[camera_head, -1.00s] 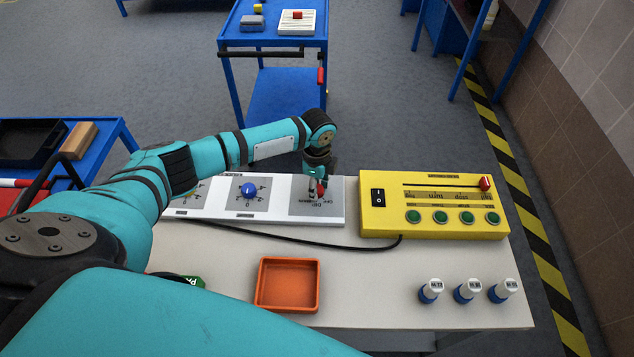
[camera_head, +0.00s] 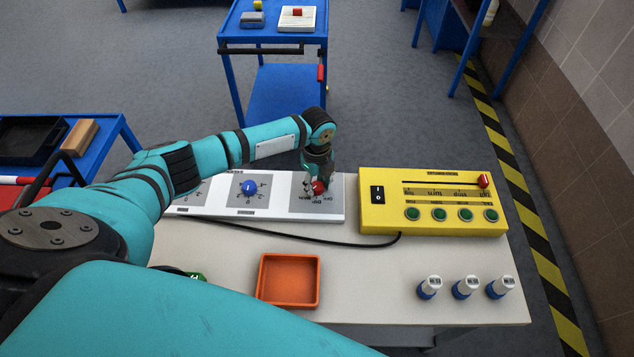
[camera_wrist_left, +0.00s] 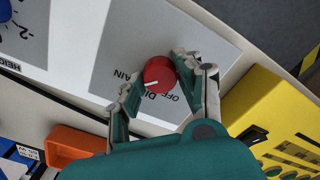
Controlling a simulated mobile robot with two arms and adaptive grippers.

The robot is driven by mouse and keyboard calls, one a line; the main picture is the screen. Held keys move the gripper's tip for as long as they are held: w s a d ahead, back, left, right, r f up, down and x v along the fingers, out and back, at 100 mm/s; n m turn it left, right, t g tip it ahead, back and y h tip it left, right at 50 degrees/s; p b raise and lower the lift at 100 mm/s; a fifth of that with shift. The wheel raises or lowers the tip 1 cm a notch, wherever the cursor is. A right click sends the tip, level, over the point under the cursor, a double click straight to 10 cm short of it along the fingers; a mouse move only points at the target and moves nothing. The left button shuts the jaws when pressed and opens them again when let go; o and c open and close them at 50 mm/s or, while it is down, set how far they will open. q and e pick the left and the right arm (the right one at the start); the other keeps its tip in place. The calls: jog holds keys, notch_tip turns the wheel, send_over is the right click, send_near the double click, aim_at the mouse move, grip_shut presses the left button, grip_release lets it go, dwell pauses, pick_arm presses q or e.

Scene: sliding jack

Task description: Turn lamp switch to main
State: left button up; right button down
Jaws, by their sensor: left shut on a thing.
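The lamp switch is a round red knob (camera_head: 319,188) on a grey plate at the right end of the white panel (camera_head: 275,211). The knob also shows in the left wrist view (camera_wrist_left: 160,75), with a short white mark on its lower left. Labels partly readable as "OFF", "DI" and "AIN" lie around it; the rest is covered. My left gripper (camera_head: 318,185) points down over the knob and is shut on it, one finger on each side. My right gripper is not in view.
A blue knob (camera_head: 249,187) sits left of the red one. An orange tray (camera_head: 289,304) and blue-white bottles (camera_head: 429,287) stand in front.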

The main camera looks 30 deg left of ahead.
aim_at(318, 185)
pick_arm(q)
jog(key=o, duration=1.1)
jog(key=shift+o, duration=0.2)
notch_tip(318, 185, up, 12)
jog(key=shift+d, duration=0.1)
